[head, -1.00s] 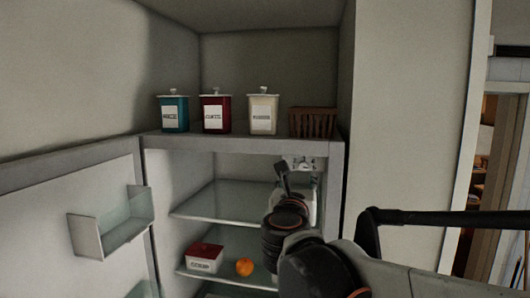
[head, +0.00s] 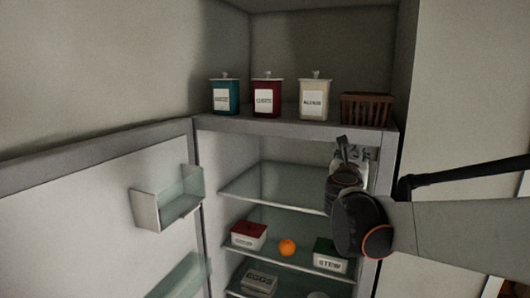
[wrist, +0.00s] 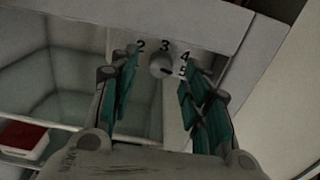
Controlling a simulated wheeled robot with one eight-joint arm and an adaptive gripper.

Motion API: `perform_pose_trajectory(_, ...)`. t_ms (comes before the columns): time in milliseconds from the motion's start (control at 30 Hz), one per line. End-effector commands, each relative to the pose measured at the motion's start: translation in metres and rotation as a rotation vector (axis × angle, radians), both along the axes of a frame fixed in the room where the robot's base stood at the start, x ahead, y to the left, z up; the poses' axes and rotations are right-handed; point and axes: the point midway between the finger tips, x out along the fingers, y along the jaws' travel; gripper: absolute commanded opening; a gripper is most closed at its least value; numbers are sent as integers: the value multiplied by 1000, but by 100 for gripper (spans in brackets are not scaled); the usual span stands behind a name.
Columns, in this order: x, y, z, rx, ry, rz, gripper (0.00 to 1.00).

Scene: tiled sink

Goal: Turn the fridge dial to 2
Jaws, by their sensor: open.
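The open fridge door (head: 80,215) with its shelf bin (head: 168,203) stands at left. Glass shelves hold a red-topped box (head: 248,235), an orange (head: 287,247), a stew box (head: 330,256) and an eggs box (head: 259,281). Canisters and a brown basket (head: 366,110) stand on top.

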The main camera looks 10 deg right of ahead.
Motion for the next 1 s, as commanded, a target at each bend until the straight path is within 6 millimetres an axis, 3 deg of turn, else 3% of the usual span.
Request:
perform_pose_trajectory(467,12,-8,-1,0,0,0,44)
perform_pose_trajectory(500,12,-8,0,0,0,0,41)
perform_pose_trajectory(700,12,-8,0,0,0,0,0)
perform_pose_trajectory(1000,12,-8,-2,-66,45,0,0)
